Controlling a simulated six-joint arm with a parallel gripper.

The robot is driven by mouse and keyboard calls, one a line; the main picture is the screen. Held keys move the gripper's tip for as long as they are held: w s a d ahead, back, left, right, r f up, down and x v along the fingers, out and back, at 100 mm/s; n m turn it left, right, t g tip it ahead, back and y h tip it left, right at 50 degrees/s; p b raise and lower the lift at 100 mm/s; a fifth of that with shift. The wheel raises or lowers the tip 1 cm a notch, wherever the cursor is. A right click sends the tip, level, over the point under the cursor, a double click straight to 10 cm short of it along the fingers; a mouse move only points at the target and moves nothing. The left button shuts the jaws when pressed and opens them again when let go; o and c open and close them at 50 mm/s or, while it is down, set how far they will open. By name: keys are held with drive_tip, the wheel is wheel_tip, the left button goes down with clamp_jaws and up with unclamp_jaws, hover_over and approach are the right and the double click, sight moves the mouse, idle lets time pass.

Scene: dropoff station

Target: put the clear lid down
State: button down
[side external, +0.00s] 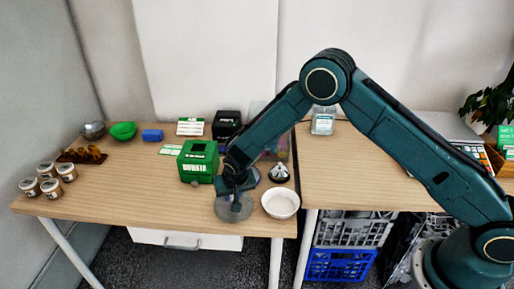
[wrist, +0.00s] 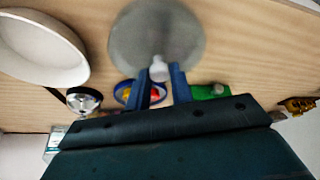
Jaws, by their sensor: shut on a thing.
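The clear lid (side external: 233,209) is a round, see-through disc near the front edge of the left table. My gripper (side external: 233,191) is above it, pointing down. In the wrist view the lid (wrist: 150,35) looks like a grey translucent disc with a pale knob (wrist: 158,70). The fingertips of my gripper (wrist: 159,77) are shut on that knob. I cannot tell whether the lid touches the table or hangs just above it.
A white bowl (side external: 280,203) stands close to the right of the lid, with a silver bell (side external: 279,173) behind it. A green donation box (side external: 198,162) is behind left. Jars (side external: 49,188) stand far left. The table (side external: 140,195) is clear left of the lid.

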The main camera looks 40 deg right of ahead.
drive_tip(key=shift+f, duration=0.1)
drive_tip(key=c, duration=1.2)
unclamp_jaws()
drive_tip(key=shift+c, duration=0.2)
drive_tip(key=v, duration=1.2)
